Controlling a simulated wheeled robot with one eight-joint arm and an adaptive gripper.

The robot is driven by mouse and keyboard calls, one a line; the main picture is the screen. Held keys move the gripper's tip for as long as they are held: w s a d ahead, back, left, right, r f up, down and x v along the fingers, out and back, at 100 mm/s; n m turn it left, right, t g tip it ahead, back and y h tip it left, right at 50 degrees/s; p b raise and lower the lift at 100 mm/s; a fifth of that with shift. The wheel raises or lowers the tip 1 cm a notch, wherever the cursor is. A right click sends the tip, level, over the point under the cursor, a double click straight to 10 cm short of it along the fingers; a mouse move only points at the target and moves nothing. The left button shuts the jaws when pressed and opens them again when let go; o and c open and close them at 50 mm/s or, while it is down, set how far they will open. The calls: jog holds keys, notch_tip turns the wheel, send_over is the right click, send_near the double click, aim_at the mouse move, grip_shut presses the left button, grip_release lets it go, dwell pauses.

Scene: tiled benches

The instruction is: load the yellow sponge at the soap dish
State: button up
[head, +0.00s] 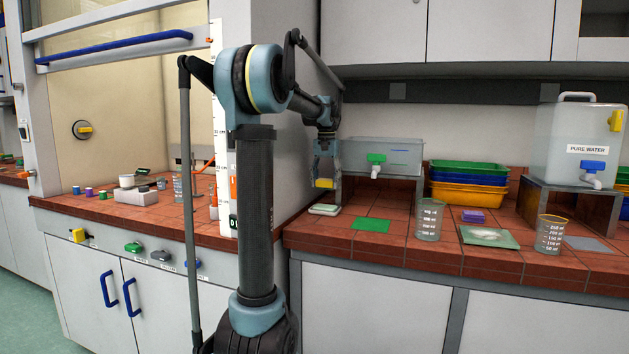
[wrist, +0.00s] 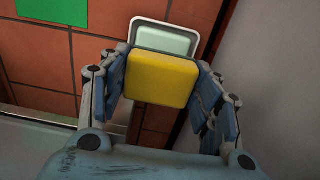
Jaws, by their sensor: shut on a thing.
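My gripper (wrist: 160,82) is shut on the yellow sponge (wrist: 160,78), one finger on each side of it in the wrist view. In the head view the sponge (head: 324,183) shows at the lower end of my gripper (head: 325,172), held above the bench. The soap dish (head: 324,209) is a pale, shallow dish lying on the red tiles near the bench's left end, below the sponge. In the wrist view the soap dish (wrist: 165,40) has a white rim and a pale green inside. The sponge hides its near part there.
A green mat (head: 371,226) lies right of the dish. A grey wall (wrist: 270,70) stands close on the dish's right in the wrist view. A clear tank (head: 380,156) on a stand is behind. Beakers (head: 429,219), stacked trays (head: 467,190) and a purple block (head: 473,216) stand farther right.

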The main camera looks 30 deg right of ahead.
aim_at(325, 206)
jog(key=shift+w, duration=0.15)
jog(key=shift+d+f, duration=0.2)
jog(key=shift+f, duration=0.25)
jog(key=shift+w+a+f, duration=0.1)
jog(key=shift+a+f, duration=0.05)
jog(key=shift+f, duration=2.35)
jog(key=shift+f, duration=0.55)
jog(key=shift+r, duration=0.1)
jog(key=shift+r, duration=3.45)
